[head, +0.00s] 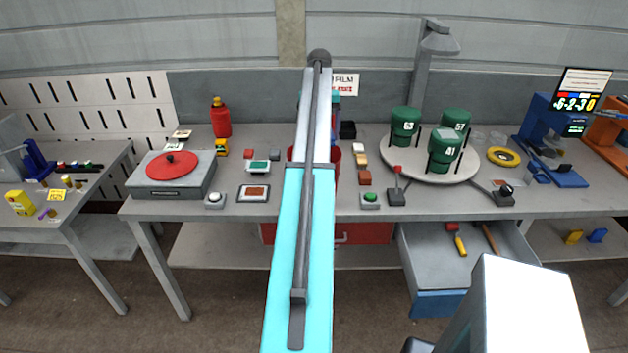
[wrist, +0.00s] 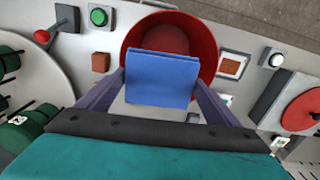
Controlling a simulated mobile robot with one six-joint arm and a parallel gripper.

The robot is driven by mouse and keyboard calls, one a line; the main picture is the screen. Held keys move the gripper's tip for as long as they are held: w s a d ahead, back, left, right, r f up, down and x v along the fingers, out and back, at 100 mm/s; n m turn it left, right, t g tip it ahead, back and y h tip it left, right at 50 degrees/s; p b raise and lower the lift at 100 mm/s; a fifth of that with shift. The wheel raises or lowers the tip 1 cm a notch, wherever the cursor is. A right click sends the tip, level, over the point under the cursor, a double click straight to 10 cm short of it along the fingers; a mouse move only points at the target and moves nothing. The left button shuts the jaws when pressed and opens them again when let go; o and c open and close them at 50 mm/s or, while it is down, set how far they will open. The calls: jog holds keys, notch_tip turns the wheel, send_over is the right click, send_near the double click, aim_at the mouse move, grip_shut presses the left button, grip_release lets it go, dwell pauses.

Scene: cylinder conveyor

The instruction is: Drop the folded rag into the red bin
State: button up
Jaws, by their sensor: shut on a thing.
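In the wrist view a folded blue rag (wrist: 160,80) is held between the two fingers of my gripper (wrist: 160,88), which is shut on it. The red bin (wrist: 208,32) is round and open at the top, and shows right behind the rag in that view. The rag covers part of the bin's near rim and inside. In the head view my arm hides most of the bin; a strip of red (head: 336,165) shows beside the arm. The gripper and rag are hidden there. I cannot tell how high the rag is above the bin.
A green button (wrist: 98,17) and a red-knobbed lever (wrist: 42,36) are beside the bin. A turntable with a red disc (head: 169,165) stands left on the table, and green numbered canisters (head: 405,125) stand on a round tray (head: 400,168) at right. A drawer (head: 440,258) is open below.

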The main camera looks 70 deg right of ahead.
jog(key=shift+f+b, duration=1.15)
jog(key=shift+f, duration=1.4)
jog(key=o, duration=1)
jog(key=shift+r, duration=0.1)
jog(key=shift+r+p, duration=3.15)
jog(key=shift+r, duration=2.8)
